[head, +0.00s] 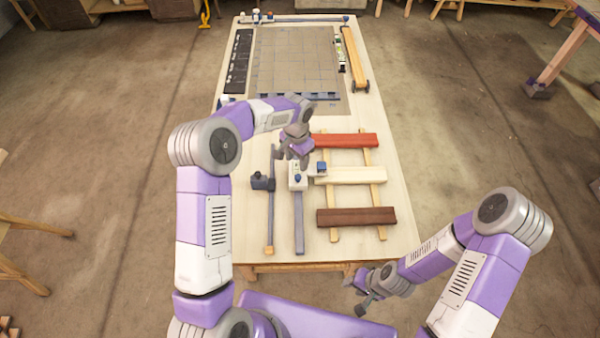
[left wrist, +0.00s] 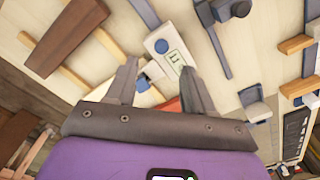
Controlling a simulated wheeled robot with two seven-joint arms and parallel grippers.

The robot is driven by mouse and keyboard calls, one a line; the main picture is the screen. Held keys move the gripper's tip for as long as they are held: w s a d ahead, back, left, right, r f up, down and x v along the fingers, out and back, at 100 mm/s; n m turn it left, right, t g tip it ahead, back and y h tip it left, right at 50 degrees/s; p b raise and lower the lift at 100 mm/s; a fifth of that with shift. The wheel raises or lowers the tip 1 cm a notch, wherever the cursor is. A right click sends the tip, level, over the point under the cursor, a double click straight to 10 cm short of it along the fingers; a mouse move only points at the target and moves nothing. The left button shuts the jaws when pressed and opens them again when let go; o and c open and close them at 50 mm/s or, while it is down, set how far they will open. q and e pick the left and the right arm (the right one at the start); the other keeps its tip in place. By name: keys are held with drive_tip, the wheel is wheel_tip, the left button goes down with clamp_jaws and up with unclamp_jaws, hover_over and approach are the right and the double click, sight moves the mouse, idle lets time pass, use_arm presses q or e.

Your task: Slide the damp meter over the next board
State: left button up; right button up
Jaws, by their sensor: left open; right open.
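The damp meter (head: 297,177), as I take it, is a small white box with a blue button, beside the left end of the cream board (head: 355,175). In the left wrist view the meter (left wrist: 165,46) shows a small display. My left gripper (head: 296,158) is open just behind it; in the wrist view its fingertips (left wrist: 157,60) frame the meter's near end, contact unclear. A red board (head: 345,140) lies behind the cream one and a dark brown board (head: 356,216) in front. My right gripper (head: 367,298) is open and empty, off the table's front edge.
The boards lie across two wooden rails (head: 382,233). A bar clamp (head: 270,205) lies left of the meter. A blue-capped piece (head: 320,169) sits by the cream board's left end. A gridded mat (head: 298,60) covers the back.

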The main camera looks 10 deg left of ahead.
sight(298, 176)
use_arm(q)
drive_tip(key=shift+w+f+b, duration=0.3)
drive_tip(key=shift+f, duration=0.35)
drive_tip(key=shift+w+f+b, duration=0.25)
drive_tip(key=shift+f+b, duration=0.05)
drive_tip(key=shift+f, duration=0.3)
drive_tip(key=shift+w+f, duration=0.1)
drive_tip(key=shift+f, duration=3.55)
use_arm(e)
drive_tip(key=shift+w+f, duration=0.5)
drive_tip(key=shift+f, duration=0.4)
use_arm(q)
clamp_jaws()
